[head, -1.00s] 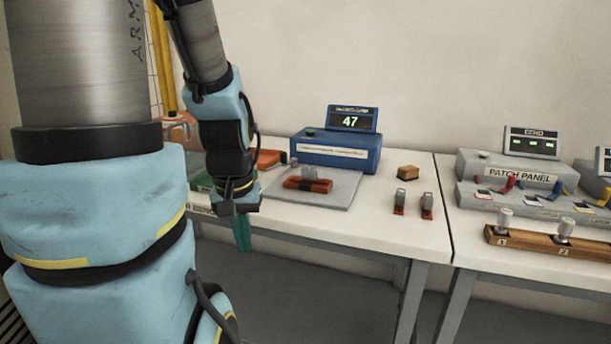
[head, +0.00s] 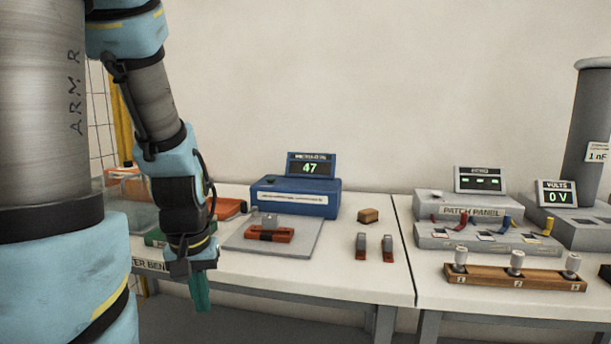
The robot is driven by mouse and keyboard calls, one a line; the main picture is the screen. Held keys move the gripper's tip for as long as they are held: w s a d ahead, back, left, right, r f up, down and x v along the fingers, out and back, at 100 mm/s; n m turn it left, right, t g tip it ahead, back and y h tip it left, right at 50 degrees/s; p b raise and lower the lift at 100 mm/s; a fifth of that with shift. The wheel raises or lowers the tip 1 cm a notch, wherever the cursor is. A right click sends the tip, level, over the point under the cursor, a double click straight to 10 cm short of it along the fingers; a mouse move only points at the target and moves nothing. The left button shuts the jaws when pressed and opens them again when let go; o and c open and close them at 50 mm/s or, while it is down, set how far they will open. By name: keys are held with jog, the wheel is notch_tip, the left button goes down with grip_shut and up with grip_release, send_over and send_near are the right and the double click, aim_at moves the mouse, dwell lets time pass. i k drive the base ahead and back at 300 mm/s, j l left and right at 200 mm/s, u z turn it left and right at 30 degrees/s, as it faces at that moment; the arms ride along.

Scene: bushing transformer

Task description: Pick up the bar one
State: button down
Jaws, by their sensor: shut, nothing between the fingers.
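A wooden rack (head: 515,279) marked with numbers lies on the right-hand bench. Three pale capped pieces stand upright in it, and the leftmost piece (head: 460,257) is above the label that reads 1. I cannot tell for sure which thing is called bar one. My gripper (head: 201,308) has teal fingers and points down at the front edge of the left bench, far left of the rack. Its fingers are together and hold nothing.
A grey plate (head: 300,243) with a red-orange block (head: 272,235) lies right of my gripper. Behind stands a blue meter (head: 295,198) showing 47. Two small clips (head: 374,246) and a wooden block (head: 369,215) are further right. A patch panel (head: 480,207) stands behind the rack.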

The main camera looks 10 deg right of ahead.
aim_at(270, 223)
jog(key=l+u, duration=0.15)
jog(key=u, duration=0.25)
jog(key=l+u, duration=0.1)
jog(key=u, duration=0.3)
jog(key=l+u, duration=0.1)
jog(key=u, duration=0.3)
jog(key=k+l+u, duration=0.1)
jog(key=u, duration=0.3)
jog(key=k+l, duration=0.9)
jog(key=i+l+u, duration=0.05)
jog(key=l, duration=0.1)
